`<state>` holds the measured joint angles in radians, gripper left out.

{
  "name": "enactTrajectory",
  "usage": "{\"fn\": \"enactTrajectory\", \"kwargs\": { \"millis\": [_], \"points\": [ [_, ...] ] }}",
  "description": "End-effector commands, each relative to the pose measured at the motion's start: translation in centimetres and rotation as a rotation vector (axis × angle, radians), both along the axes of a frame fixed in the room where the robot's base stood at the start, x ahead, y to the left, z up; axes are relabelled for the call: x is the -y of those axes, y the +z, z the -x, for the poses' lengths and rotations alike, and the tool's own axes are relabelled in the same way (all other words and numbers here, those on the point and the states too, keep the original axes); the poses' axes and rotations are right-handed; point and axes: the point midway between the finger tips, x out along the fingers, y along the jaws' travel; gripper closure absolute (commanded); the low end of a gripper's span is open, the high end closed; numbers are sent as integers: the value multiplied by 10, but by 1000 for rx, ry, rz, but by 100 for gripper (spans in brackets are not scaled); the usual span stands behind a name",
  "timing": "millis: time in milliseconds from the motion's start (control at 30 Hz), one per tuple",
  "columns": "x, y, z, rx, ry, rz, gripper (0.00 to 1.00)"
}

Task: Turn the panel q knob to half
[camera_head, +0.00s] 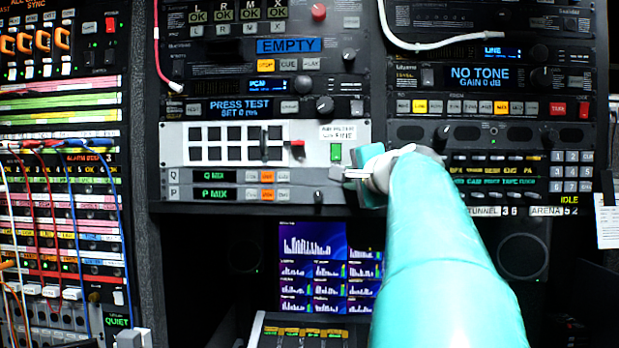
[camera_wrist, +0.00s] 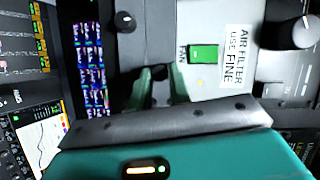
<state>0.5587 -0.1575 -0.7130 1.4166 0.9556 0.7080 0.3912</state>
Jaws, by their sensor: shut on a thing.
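The panel Q strip, marked "Q MIX" (camera_head: 215,176), is the upper of two strips low on the light grey panel in the head view. My gripper (camera_head: 345,174) is at the right part of this strip. In the wrist view my gripper (camera_wrist: 158,84) has its two green fingers close together at the panel face, shut around a small dark knob (camera_wrist: 158,71), the panel Q knob. Only a bit of it shows between the fingertips. Its pointer is hidden, so I cannot tell its setting.
The P strip (camera_head: 215,193) runs just below, with its own dark knob (camera_head: 318,197), also in the wrist view (camera_wrist: 124,21). A green FAN switch (camera_wrist: 203,53) sits close beside my fingers. A patch bay with cables (camera_head: 60,190) stands at the left.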

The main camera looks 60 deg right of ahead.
Motion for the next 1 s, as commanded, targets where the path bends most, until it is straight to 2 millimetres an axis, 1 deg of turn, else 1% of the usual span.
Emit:
{"fn": "enactTrajectory", "kwargs": {
  "millis": [33,333,367,400,467,767,867,1000],
  "points": [
    [0,-1,-3,0,2,-3,100],
    [0,-1,-3,0,2,-2,100],
    [0,-1,-3,0,3,-2,77],
    [0,-1,-3,0,3,-2,69],
    [0,-1,-3,0,3,-2,59],
    [-1,0,0,1,1,-1,59],
    [-5,1,5,2,1,0,59],
    [-17,4,20,4,1,1,59]
  ]
}}
